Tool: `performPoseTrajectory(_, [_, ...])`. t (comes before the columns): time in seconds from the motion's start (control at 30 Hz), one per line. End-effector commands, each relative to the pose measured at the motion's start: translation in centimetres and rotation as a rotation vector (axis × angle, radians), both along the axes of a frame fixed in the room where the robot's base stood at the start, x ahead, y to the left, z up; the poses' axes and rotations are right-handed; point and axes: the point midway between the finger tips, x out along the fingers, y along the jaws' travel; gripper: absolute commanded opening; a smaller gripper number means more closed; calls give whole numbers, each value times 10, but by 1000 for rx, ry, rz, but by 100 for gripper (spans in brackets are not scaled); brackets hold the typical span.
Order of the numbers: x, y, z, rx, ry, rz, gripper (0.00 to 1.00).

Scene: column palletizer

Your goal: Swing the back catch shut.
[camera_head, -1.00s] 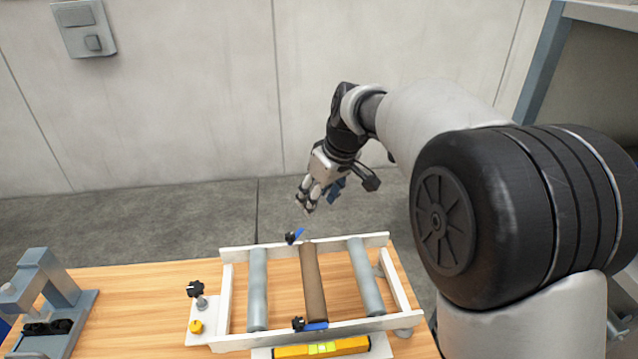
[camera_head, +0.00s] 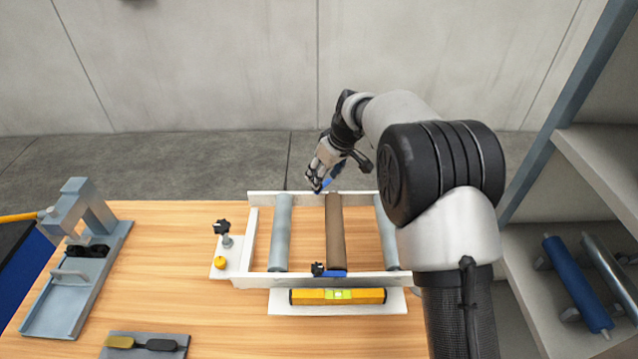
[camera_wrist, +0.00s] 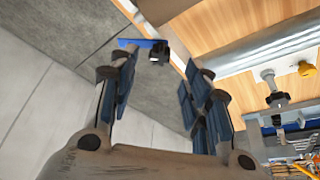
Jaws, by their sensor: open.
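The roller frame (camera_head: 395,280) has white rails and stands on the wooden table, with a brown middle roller (camera_head: 335,232) between two grey ones. In the wrist view the back catch shows as a blue lever (camera_wrist: 138,43) on a black knob (camera_wrist: 160,51) at the back rail. The lever points out from the rail, over the floor. My gripper (camera_wrist: 160,78) is open, its blue-padded fingers either side of the line to the catch, apparently not touching it. In the head view my gripper (camera_head: 317,184) hangs at the back rail and largely hides the catch. The front catch (camera_head: 335,273) lies along the front rail.
A yellow level (camera_head: 310,297) lies before the frame. A side plate with a black knob (camera_head: 222,228) and a yellow knob (camera_head: 220,262) is at its left. A grey fixture (camera_head: 70,275) stands further left. A shelf with rollers (camera_head: 580,285) is at right.

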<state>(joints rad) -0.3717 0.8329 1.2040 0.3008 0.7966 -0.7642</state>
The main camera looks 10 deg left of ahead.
Motion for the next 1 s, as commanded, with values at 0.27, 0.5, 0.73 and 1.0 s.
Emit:
performPoseTrajectory(0.27, [9, 13, -39, 0, 0, 0, 44])
performPoseTrajectory(0.5, [11, 16, -45, 0, -1, 0, 44])
performPoseTrajectory(0.73, [11, 16, -45, 0, -1, 0, 40])
performPoseTrajectory(1.0, [11, 16, -45, 0, -1, 0, 22])
